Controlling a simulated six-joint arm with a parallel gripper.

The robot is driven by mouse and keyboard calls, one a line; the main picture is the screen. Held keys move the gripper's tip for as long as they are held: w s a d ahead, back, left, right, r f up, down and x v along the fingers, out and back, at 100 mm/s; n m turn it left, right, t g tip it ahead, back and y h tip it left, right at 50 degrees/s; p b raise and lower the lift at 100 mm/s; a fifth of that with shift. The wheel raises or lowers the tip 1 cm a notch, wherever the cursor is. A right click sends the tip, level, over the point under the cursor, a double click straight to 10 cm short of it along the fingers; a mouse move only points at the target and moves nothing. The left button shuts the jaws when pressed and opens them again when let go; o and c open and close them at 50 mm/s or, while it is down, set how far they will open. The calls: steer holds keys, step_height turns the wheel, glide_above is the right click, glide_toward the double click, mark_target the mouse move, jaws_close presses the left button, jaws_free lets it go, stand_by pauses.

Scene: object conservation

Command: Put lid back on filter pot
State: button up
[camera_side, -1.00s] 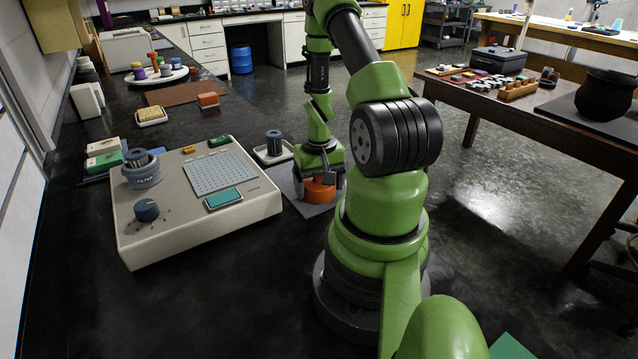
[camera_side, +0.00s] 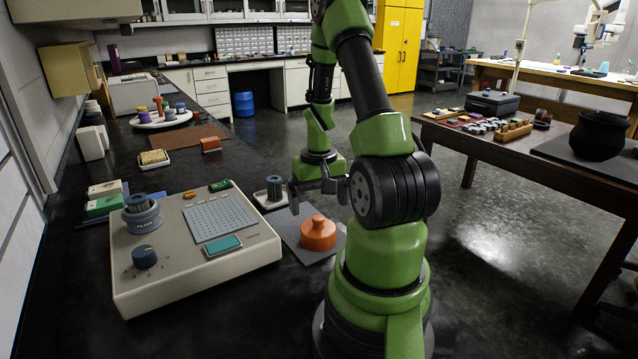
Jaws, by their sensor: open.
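An orange round piece with a knob on top (camera_side: 318,236) sits upright on a dark grey mat (camera_side: 295,243) right of the machine. It looks like a lid; I cannot tell whether it is a lid alone or a lid on a low orange pot. A blue-grey pot marked FILTER (camera_side: 142,217) stands at the back left of the beige machine, uncovered, with dark grey pieces inside. My gripper (camera_side: 315,190) is open and empty, above and slightly behind the orange piece and apart from it.
The beige machine (camera_side: 245,262) has a blue-grey dial (camera_side: 145,256), a perforated plate and a teal screen. A white tray (camera_side: 262,203) with a dark ribbed cylinder (camera_side: 274,188) is near my gripper. Green and white boxes (camera_side: 104,205) lie behind the filter pot. The front bench is clear.

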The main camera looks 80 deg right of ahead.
mark_target(319, 218)
step_height(319, 218, up, 4)
steer(key=shift+f, duration=0.15)
steer(key=shift+w+r, duration=0.1)
steer(key=shift+r, duration=0.25)
steer(key=w+a+r+n+t+h, duration=0.1)
steer(key=w+a+r+n+t, duration=0.45)
steer(key=a+r, duration=0.75)
steer(key=s+a+r+n+t+y, duration=0.1)
steer(key=s+a+r, duration=0.1)
steer(key=a, duration=0.4)
steer(key=s+a+r+n+y, duration=0.1)
steer(key=s+a+r+y, duration=0.1)
steer(key=a, duration=0.4)
steer(key=shift+a+r+t, duration=0.25)
steer(key=shift+r+t, duration=0.1)
steer(key=shift+r, duration=0.2)
steer(key=shift+s, duration=0.1)
